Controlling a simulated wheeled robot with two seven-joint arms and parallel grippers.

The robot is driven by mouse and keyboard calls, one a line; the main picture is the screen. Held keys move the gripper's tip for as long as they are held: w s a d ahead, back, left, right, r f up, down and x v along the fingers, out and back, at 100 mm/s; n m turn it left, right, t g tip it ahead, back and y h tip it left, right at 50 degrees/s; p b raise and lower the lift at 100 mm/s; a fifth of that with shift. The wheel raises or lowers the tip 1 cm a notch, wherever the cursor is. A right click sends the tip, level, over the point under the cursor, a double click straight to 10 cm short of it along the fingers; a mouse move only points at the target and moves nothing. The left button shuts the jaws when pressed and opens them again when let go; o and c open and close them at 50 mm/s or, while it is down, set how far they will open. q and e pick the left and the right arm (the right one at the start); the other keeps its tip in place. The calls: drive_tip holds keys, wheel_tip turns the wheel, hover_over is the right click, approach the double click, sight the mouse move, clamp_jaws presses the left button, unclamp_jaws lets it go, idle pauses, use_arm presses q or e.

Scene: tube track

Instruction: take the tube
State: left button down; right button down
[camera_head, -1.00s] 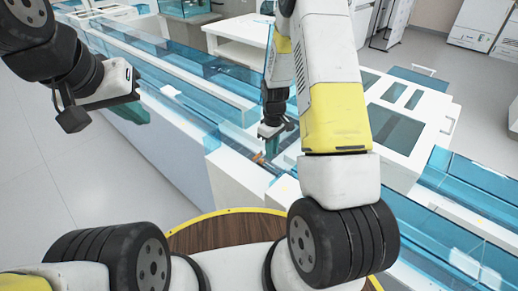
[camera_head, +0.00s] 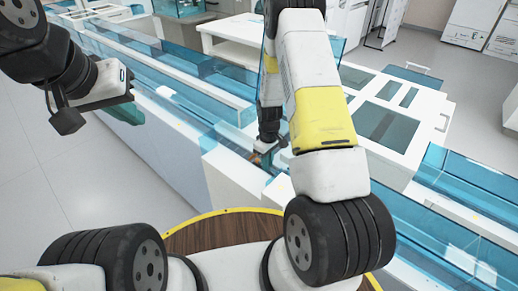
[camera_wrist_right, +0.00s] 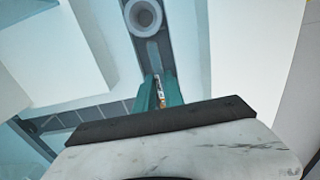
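The tube, a small thin piece with orange and white parts, shows between the teal fingers of my right gripper in the right wrist view (camera_wrist_right: 160,92). In the head view an orange-brown spot (camera_head: 256,159), likely the tube, is at the track beside my right gripper (camera_head: 271,160). My right gripper points down there, its fingers apart with a narrow gap; contact with the tube cannot be made out. My left gripper (camera_head: 128,113) is far to the left, away from the tube, with teal fingers; its opening is unclear.
A long white track with blue transparent walls (camera_head: 200,105) runs diagonally across the view. A white machine with dark windows (camera_head: 392,112) stands right of my right arm. A round grey ring-shaped part (camera_wrist_right: 143,16) lies on the track ahead. Open floor (camera_head: 55,165) is at left.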

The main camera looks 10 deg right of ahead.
wheel_tip(320, 180, up, 10)
idle(0.6)
